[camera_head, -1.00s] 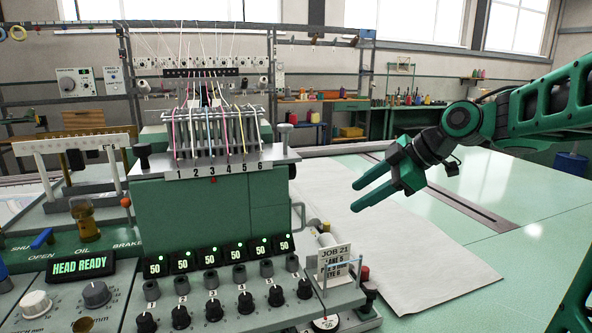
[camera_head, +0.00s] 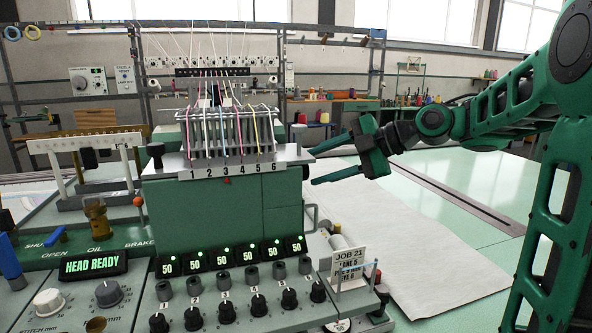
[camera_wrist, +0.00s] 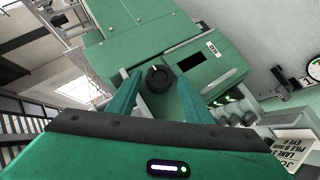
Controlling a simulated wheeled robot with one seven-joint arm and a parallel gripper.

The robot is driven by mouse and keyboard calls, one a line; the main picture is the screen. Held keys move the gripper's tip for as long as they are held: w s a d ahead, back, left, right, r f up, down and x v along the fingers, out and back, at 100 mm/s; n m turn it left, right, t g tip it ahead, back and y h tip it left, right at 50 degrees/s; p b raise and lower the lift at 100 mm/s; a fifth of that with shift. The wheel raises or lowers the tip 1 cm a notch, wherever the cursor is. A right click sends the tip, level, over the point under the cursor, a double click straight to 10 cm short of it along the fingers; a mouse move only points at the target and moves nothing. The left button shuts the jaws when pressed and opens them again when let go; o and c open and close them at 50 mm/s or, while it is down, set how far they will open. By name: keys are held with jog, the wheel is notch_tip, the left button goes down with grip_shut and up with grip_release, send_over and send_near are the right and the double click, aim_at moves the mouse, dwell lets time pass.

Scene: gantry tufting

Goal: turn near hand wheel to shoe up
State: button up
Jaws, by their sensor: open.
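A dark round knob (camera_wrist: 159,78), which looks like the near hand wheel, sits on the green machine head (camera_wrist: 135,45) in the wrist view. My gripper (camera_wrist: 161,76) is open, and its two fingers appear on either side of that knob. I cannot tell whether they touch it. In the head view my gripper (camera_head: 314,166) is open at the right side of the green machine head (camera_head: 225,215), fingers pointing left. That side face is hidden from the head camera, so the wheel's mark cannot be read.
A job card (camera_head: 349,262) stands low at the right of the head, beside small spools. Numbered knobs and lit displays (camera_head: 223,257) line the front. Threads and needle bars rise above the head. The table (camera_head: 440,200) at right is mostly clear.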

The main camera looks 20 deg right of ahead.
jog(key=shift+x, duration=1.45)
jog(key=c, duration=0.8)
jog(key=shift+r+g, duration=0.1)
jog(key=shift+g, duration=0.2)
jog(key=shift+w+r+m+g+h, duration=0.15)
jog(key=shift+w+m+g, duration=0.1)
jog(key=shift+m+g, duration=1.3)
jog(key=shift+w+f+m+g+h, duration=0.15)
jog(key=shift+m+g, duration=0.55)
jog(key=shift+g, duration=1.55)
jog(key=shift+w+r+m+g+h, duration=0.1)
jog(key=shift+w+r+m+g, duration=0.15)
jog(key=shift+m+g, duration=1.3)
jog(key=shift+w+d+f+g, duration=0.1)
jog(key=shift+f+g, duration=0.1)
jog(key=shift+g, duration=0.65)
